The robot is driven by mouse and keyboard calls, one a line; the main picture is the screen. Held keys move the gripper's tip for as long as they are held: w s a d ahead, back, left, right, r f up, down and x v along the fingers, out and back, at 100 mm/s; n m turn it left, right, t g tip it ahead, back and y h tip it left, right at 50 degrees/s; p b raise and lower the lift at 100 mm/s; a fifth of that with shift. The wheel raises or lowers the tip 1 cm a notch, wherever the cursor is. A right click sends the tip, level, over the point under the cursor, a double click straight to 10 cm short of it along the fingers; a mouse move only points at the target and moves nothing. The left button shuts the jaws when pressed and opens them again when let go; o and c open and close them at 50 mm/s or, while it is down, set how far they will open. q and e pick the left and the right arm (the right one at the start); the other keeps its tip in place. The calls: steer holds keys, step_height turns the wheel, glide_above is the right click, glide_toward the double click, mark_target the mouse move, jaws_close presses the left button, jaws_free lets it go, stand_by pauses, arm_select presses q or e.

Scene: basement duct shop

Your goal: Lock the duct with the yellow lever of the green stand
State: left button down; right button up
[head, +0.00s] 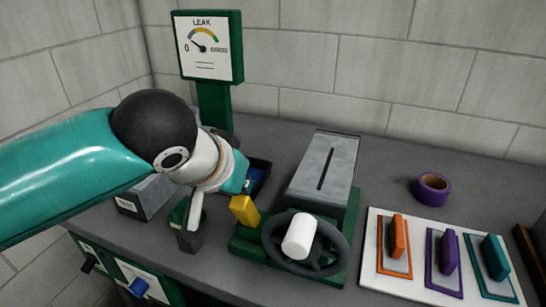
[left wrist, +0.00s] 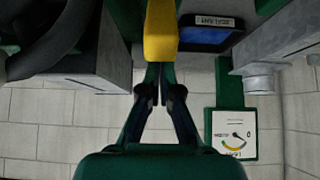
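The yellow lever (head: 244,209) stands up, leaning, at the left end of the green stand (head: 243,246). The grey duct (head: 322,172), with a dark slot in its top, rests behind the stand's black handwheel (head: 337,262). My left gripper (left wrist: 158,85) points at the lever; its two fingers are together with only a thin gap. In the left wrist view the yellow lever (left wrist: 160,32) overlaps the fingertips and is wider than the gap; I cannot tell whether they touch. In the head view the lever and my wrist hide the fingertips. My right gripper is not in view.
A green leak gauge (head: 208,48) stands at the back. A dark tray with blue inside (head: 258,176) lies behind the lever, and a grey box (head: 145,196) is left. Purple tape (head: 433,188) and a white board (head: 375,267) with coloured handled tools lie right.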

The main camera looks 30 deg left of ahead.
arm_select(q)
steer(key=shift+s+d+f, duration=0.15)
steer(key=shift+f, duration=0.15)
steer(key=shift+s+d+r, duration=0.1)
steer(key=shift+s+r, duration=0.15)
steer(key=shift+r, duration=0.25)
steer(key=a+v, duration=0.1)
steer(key=v, duration=1)
steer(key=shift+d+r, duration=0.15)
steer(key=shift+d, duration=0.15)
steer(key=shift+w, duration=0.15)
